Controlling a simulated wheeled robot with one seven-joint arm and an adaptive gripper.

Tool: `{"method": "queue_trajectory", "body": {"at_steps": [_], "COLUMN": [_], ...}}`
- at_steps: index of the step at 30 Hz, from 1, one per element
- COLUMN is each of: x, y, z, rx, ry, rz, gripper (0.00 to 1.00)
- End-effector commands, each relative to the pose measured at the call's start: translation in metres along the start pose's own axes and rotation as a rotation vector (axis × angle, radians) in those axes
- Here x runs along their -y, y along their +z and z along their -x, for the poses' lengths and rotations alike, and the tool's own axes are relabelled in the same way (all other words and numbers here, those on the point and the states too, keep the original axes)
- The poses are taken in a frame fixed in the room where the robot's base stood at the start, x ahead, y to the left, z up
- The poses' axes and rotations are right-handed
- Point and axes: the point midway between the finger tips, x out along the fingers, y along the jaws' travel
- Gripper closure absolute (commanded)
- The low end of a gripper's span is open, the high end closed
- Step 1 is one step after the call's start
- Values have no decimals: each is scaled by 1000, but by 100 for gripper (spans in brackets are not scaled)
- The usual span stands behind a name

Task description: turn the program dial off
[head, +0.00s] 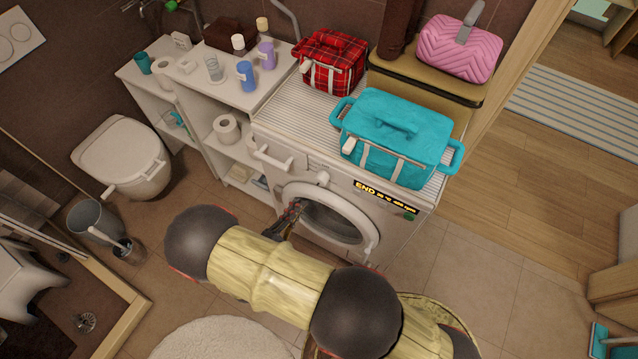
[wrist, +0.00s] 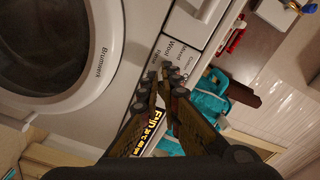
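The white washing machine (head: 300,235) stands in the middle of the head view. Its lit display (head: 386,196) starts with "END". A whitish, knob-like piece (head: 323,178) shows above the door; I cannot tell if it is the program dial. In the wrist view, program words such as "Wool" run along the panel (wrist: 172,48), and no dial is clearly visible; my fingers cover part of that panel. My gripper (wrist: 160,72) is in front of these words, its two fingertips drawn together with nothing seen between them. In the head view my gripper (head: 292,212) is at the door's left side.
The round door (head: 366,242) is below the panel, and the drawer handle (head: 270,158) is at its left. A turquoise bag (head: 395,130) and a red checked bag (head: 332,68) sit on top. A shelf unit (head: 210,135) and a toilet (head: 125,155) stand left.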

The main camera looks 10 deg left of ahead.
Motion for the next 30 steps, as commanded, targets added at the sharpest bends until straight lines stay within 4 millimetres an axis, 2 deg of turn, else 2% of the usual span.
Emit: {"method": "queue_trajectory", "body": {"at_steps": [8,21,30], "x": [-1,1,-1], "y": [0,-1,0], "z": [-11,-60,-71], "rx": [-1,-2,-1], "ry": [1,1,1], "rz": [59,57,56], "gripper": [100,100,100]}}
